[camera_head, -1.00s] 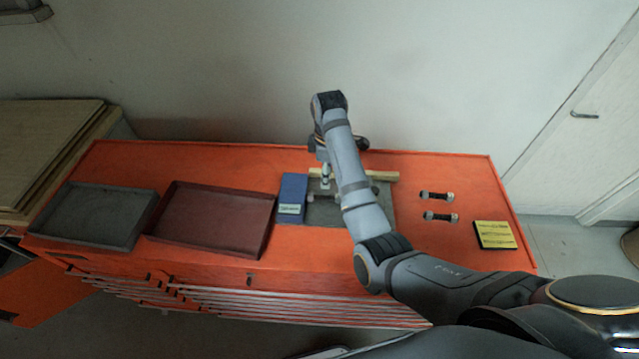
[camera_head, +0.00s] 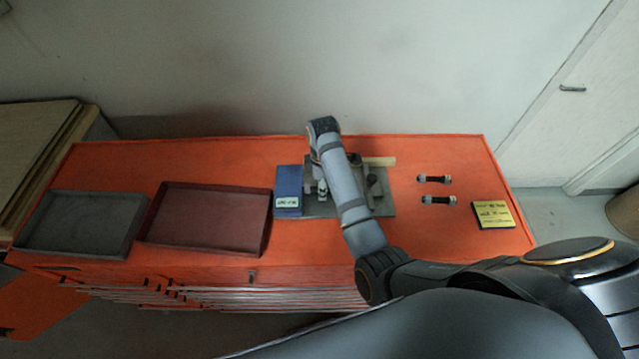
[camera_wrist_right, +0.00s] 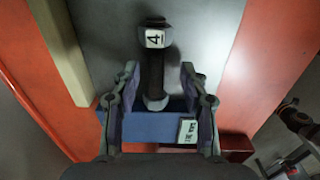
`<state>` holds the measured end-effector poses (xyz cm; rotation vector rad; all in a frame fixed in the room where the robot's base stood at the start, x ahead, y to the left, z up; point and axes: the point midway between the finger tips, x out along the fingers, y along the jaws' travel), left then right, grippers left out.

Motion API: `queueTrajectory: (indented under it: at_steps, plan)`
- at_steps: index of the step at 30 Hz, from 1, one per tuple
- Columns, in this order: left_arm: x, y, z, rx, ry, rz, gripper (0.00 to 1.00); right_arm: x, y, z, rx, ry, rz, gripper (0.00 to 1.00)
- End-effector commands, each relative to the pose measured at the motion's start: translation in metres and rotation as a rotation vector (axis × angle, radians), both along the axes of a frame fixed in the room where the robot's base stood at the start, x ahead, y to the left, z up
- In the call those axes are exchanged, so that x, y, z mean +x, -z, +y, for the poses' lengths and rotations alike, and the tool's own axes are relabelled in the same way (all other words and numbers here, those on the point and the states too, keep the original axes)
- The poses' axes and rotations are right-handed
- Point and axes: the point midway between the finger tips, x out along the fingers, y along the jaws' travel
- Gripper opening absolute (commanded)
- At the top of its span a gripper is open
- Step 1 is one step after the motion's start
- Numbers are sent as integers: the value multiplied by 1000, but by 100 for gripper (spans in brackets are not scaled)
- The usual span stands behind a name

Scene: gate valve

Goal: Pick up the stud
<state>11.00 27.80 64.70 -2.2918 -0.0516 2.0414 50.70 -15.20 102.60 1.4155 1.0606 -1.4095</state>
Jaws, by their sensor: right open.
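A dark stud (camera_wrist_right: 154,72) with a grey nut at each end shows in the right wrist view. Its upper nut has a white label reading 4. It is over the grey plate (camera_wrist_right: 205,30), between the two fingers of my right gripper (camera_wrist_right: 160,75), which is open. I see gaps on both sides of the stud. In the head view my right forearm hides most of the gripper and this stud. Two more dark studs (camera_head: 434,179) and (camera_head: 438,200) lie on the orange bench top, right of the plate. My left gripper is in neither view.
A blue box (camera_head: 288,185) stands left of the plate, and a pale wooden strip (camera_head: 380,161) lies along its back. A dark red tray (camera_head: 205,215) and a grey tray (camera_head: 80,222) are farther left. A yellow note block (camera_head: 492,214) lies at the bench's right.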

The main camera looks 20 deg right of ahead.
Motion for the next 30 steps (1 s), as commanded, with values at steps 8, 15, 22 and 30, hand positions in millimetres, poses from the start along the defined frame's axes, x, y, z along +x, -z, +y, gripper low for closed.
queueTrajectory:
  at_steps: [8,15,22,30]
  plan:
    - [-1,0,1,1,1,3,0,-3,5,0,-1,-1,-2,44]
    - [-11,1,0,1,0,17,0,-3,5,0,0,-1,-1,12]
    - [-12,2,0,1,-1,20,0,-2,5,0,1,-1,-2,0]
    - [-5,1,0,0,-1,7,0,-2,4,1,3,-2,-5,0]
